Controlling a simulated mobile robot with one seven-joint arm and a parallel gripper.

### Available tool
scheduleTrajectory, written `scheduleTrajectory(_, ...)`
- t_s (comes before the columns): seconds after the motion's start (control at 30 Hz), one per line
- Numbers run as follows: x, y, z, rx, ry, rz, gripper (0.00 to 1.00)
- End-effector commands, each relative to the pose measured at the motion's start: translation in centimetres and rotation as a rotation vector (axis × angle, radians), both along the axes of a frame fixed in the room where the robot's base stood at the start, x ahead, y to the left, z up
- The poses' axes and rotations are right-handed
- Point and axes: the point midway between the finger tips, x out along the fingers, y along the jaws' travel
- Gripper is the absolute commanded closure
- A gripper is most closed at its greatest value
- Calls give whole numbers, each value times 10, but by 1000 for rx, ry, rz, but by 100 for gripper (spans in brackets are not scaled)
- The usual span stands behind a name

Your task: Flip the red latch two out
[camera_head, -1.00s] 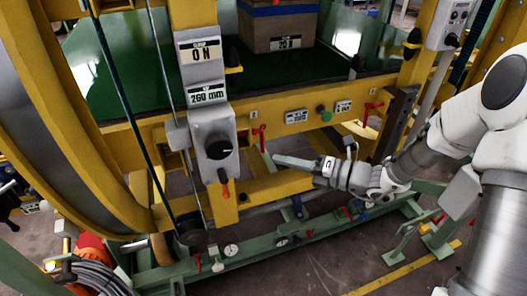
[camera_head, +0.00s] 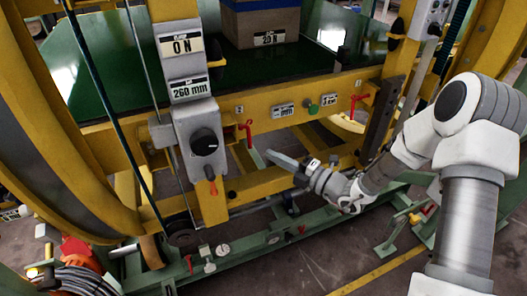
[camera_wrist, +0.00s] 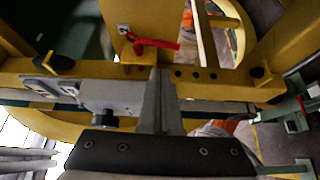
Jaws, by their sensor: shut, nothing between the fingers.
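Two red latches sit on the yellow frame beam in the head view: one left of centre (camera_head: 248,132) and one further right (camera_head: 357,103). The left one has a short upper bar and a part hanging down. My gripper (camera_head: 270,156) is shut and empty, just below and to the right of the left latch, apart from it in the picture. In the wrist view, a red latch (camera_wrist: 153,44) lies beyond my closed fingertips (camera_wrist: 160,72), with its handle pointing right. A gap seems to remain between them.
A grey control box with a black knob (camera_head: 204,142) and an orange-tipped lever hangs left of the latches. A green button (camera_head: 313,109) and label plates are on the beam between them. A green base rail (camera_head: 250,240) runs below.

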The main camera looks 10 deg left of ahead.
Motion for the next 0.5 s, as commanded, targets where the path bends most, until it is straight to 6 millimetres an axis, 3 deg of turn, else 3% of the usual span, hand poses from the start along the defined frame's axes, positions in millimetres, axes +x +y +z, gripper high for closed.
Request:
scheduleTrajectory(0.3, 21, 54, -1, 0, -3, 4, 100)
scheduleTrajectory(0.5, 31, 77, 0, 0, -1, 3, 100)
